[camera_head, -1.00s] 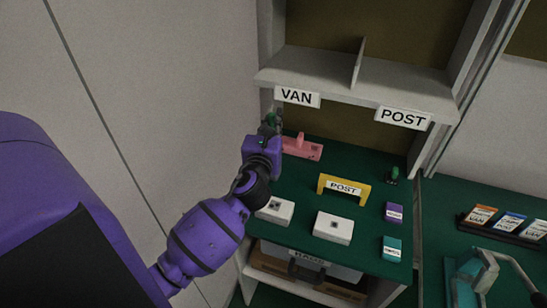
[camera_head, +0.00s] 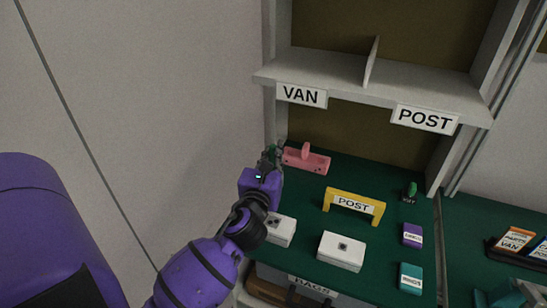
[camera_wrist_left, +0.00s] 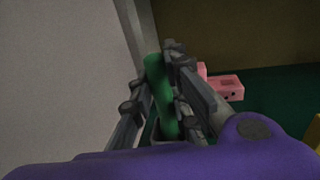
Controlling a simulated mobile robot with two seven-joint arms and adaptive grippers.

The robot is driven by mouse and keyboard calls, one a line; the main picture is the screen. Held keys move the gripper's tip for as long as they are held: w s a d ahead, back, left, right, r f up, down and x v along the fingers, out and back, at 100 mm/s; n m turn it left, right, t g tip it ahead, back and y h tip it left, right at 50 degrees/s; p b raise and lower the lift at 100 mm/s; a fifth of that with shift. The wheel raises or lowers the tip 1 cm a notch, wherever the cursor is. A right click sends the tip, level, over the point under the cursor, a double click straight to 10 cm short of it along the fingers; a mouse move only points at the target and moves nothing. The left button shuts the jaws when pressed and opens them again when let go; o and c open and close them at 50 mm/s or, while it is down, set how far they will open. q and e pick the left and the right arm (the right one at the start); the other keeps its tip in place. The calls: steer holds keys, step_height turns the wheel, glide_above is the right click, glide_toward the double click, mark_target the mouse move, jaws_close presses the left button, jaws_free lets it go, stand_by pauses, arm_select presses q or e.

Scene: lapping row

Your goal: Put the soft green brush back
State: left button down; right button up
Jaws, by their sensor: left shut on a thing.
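The green brush (camera_wrist_left: 160,95) is a slim green cylinder in the left wrist view, held upright or nearly so between my left fingers. My left gripper (camera_head: 270,157) is shut on it, at the back left of the green counter, just left of the pink block (camera_head: 318,163). In the head view the fingers hide most of the brush. I cannot tell whether its lower end touches anything. The pink block also shows in the left wrist view (camera_wrist_left: 228,88), apart from the fingers. My right gripper is out of view.
A yellow POST arch (camera_head: 372,208) stands mid-counter. Two white boxes (camera_head: 342,252) are in front. A small green item on a dark base (camera_head: 409,191) stands back right, near purple (camera_head: 412,235) and teal (camera_head: 411,278) boxes. The shelf (camera_head: 360,85) overhangs behind; a wall is left.

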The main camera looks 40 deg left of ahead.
arm_select(q)
steer(key=shift+f, duration=0.2)
steer(key=c, duration=1.7)
jaws_free()
steer(key=shift+r, duration=0.2)
steer(key=v, duration=1.2)
steer(key=shift+b, duration=0.35)
